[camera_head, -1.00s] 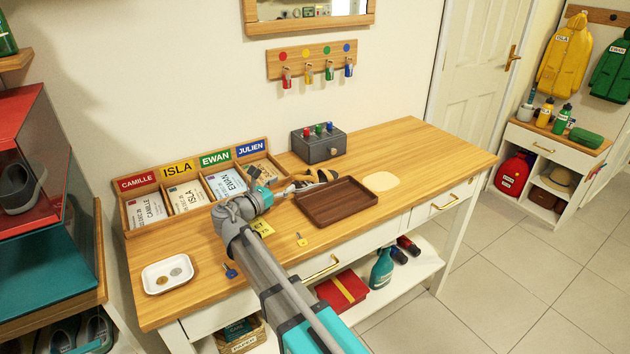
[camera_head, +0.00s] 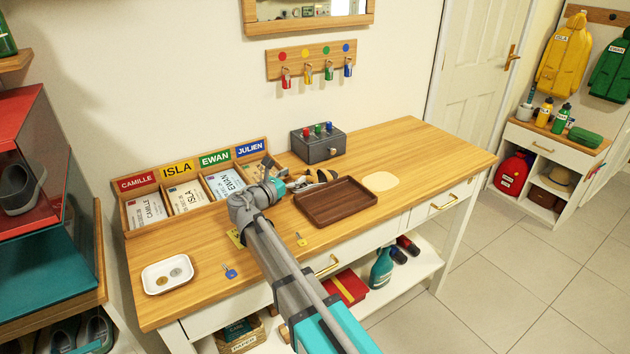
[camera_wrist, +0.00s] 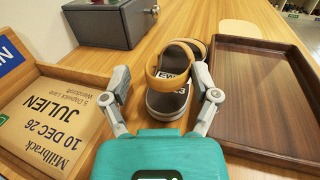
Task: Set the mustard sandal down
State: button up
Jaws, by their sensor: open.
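The mustard sandal (camera_wrist: 168,73) lies on the wooden bench top, between the mail sorter and the brown tray. In the wrist view its mustard heel strap faces me and a label shows on its insole. It also shows in the head view (camera_head: 322,176), partly hidden by my gripper. My gripper (camera_wrist: 160,82) is open, with one finger on each side of the sandal's heel end. I cannot tell whether either finger touches it.
The brown tray (camera_wrist: 225,105) is close on the right, empty. The mail sorter (camera_wrist: 85,82) is close on the left, and a grey box (camera_head: 318,152) stands behind. The bench's right end is clear.

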jog(key=shift+c, duration=0.3)
jog(key=c, duration=1)
jog(key=shift+r, duration=0.1)
notch_tip(320, 180, up, 3)
jog(key=p, duration=0.3)
jog(key=shift+r, duration=0.15)
jog(key=s+r+p, duration=0.3)
jog(key=s, duration=0.1)
jog(key=s+d+r+p, duration=0.1)
jog(key=s+r+p, duration=0.2)
jog(key=s, duration=0.2)
jog(key=s+r+p, duration=0.3)
jog(key=s+p, duration=0.1)
jog(key=s, duration=0.1)
jog(key=shift+d+r, duration=0.15)
jog(key=shift+r, duration=0.15)
